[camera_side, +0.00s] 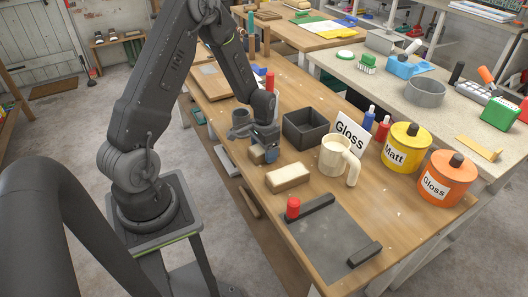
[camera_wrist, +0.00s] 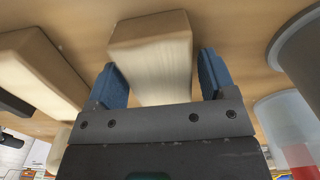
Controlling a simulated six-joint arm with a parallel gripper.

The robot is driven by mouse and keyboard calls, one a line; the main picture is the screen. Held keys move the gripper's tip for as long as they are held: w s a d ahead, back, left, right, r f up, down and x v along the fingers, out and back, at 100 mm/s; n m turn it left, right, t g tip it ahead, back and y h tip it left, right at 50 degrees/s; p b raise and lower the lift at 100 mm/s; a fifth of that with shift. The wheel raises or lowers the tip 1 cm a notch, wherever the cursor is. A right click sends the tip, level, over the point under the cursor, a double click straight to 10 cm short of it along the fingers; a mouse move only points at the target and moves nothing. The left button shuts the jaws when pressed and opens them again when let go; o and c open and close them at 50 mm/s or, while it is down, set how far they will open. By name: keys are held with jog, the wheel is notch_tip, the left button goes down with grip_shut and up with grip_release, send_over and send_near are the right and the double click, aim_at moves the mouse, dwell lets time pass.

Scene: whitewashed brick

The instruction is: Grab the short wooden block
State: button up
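The short wooden block (camera_side: 257,155) is on the wooden bench, partly hidden by my gripper (camera_side: 265,154) in the side view. In the wrist view the pale block (camera_wrist: 150,60) lies between my two blue fingertips (camera_wrist: 160,78). The fingers are apart, with a narrow gap showing on each side of the block, so my gripper looks open around it. A second, larger wooden block (camera_side: 288,177) lies nearer the bench's front and shows at the left of the wrist view (camera_wrist: 35,72).
A dark grey open box (camera_side: 305,128) stands right of my gripper. A grey cup (camera_side: 240,124) stands just behind it. A cream mug (camera_side: 337,157), yellow tin (camera_side: 405,148) and orange tin (camera_side: 447,180) stand farther right.

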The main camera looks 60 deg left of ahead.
jog(key=c, duration=0.8)
jog(key=shift+r, duration=0.15)
